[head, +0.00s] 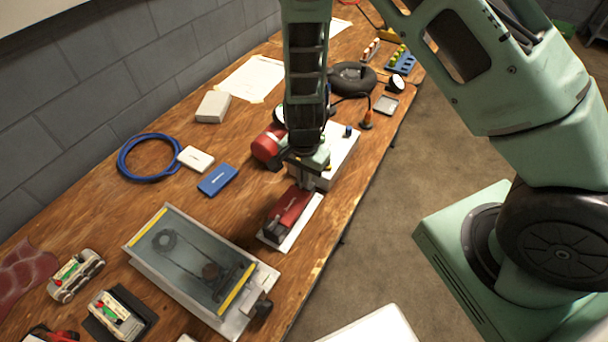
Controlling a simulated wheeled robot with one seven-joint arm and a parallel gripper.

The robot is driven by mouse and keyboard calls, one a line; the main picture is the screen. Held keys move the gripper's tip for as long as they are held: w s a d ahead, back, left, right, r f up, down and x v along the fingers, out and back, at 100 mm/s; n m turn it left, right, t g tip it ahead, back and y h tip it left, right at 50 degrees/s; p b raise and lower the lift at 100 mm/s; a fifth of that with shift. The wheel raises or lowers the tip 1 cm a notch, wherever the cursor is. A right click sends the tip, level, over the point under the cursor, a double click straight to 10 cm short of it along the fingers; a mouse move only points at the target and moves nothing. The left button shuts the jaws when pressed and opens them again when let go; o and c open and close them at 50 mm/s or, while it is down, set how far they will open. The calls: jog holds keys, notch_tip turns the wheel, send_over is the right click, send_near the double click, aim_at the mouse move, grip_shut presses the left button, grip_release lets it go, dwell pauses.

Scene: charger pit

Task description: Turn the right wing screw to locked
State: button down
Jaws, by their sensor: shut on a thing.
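My gripper (306,182) points down at the far end of a red block (289,209) on a white plate (301,232). Its fingers are shut on a small part there, which they mostly hide; by its place it looks like the right wing screw. A dark part sits at the near end of the red block. The markings and the screw's angle are too small to read.
A white box (342,158) with knobs and a red rounded thing (267,147) stand close behind my gripper. A glass-topped metal case (190,262) lies to the near left. A blue box (217,180) and coiled blue cable (133,170) are farther left. The table's right edge is close.

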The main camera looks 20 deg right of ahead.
jog(key=c, duration=1.6)
grip_release()
jog(key=shift+r, duration=0.15)
notch_tip(320, 180, up, 17)
jog(key=p, duration=0.1)
jog(key=shift+r, duration=0.1)
jog(key=s+a+r+n, duration=0.3)
jog(key=s+r+n, duration=0.2)
jog(key=s+n, duration=0.4)
jog(key=s+a+r+n, duration=0.2)
jog(key=s+r+n, duration=0.3)
jog(key=s+n, duration=0.4)
jog(key=shift+s+a+r+n+y, duration=0.15)
jog(key=shift+s+a+n+y, duration=0.2)
jog(key=shift+s, duration=0.8)
